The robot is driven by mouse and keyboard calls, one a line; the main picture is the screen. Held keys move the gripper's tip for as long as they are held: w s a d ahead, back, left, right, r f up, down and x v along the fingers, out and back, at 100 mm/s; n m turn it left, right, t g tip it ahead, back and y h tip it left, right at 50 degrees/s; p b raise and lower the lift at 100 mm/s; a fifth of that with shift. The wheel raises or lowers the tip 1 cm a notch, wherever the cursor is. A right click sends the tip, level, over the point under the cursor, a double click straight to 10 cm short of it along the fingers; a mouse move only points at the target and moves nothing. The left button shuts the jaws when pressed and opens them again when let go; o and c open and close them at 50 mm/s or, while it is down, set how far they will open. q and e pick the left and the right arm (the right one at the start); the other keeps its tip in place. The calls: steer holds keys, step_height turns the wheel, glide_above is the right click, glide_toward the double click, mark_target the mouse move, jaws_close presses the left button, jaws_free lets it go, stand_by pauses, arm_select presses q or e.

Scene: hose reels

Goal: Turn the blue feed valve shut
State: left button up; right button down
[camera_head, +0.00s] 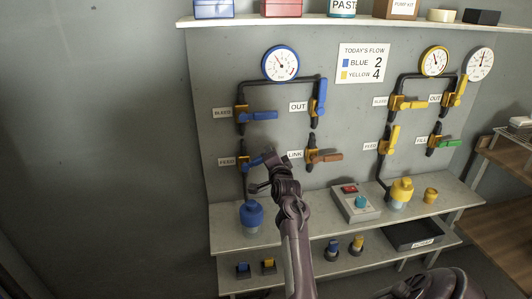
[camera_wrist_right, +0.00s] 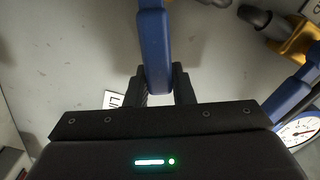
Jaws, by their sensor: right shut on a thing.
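The blue feed valve (camera_head: 241,162) sits on the lower left pipe beside its FEED label (camera_head: 227,162). Its blue lever (camera_head: 256,161) points right, across the upright pipe. My right gripper (camera_head: 262,172) is at this lever and partly covers it in the head view. In the right wrist view, the fingers of my right gripper (camera_wrist_right: 161,88) are shut on the end of the blue lever (camera_wrist_right: 153,42). My left gripper does not show.
The LINK valve's brown lever (camera_head: 326,157) is close to the right, with the blue OUT lever (camera_head: 319,96) above it. A blue bottle (camera_head: 251,214) stands on the shelf below. A control box (camera_head: 356,202) stands further right. Bare wall is at left.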

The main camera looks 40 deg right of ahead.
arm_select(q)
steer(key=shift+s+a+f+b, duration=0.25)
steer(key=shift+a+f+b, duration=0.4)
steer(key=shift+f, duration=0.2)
arm_select(e)
steer(key=shift+s+d+f+m, duration=0.15)
steer(key=shift+d+f+m, duration=0.05)
steer(key=shift+f+m, duration=1.05)
steer(key=shift+s+d+f+m, duration=0.1)
steer(key=shift+d+f+m, duration=0.1)
steer(key=shift+f+m, duration=1)
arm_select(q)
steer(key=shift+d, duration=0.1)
arm_select(e)
steer(key=shift+r+m, duration=0.15)
steer(key=shift+m, duration=0.1)
steer(key=c, duration=1.2)
jaws_free()
steer(key=shift+c, duration=0.2)
steer(key=shift+a, duration=0.1)
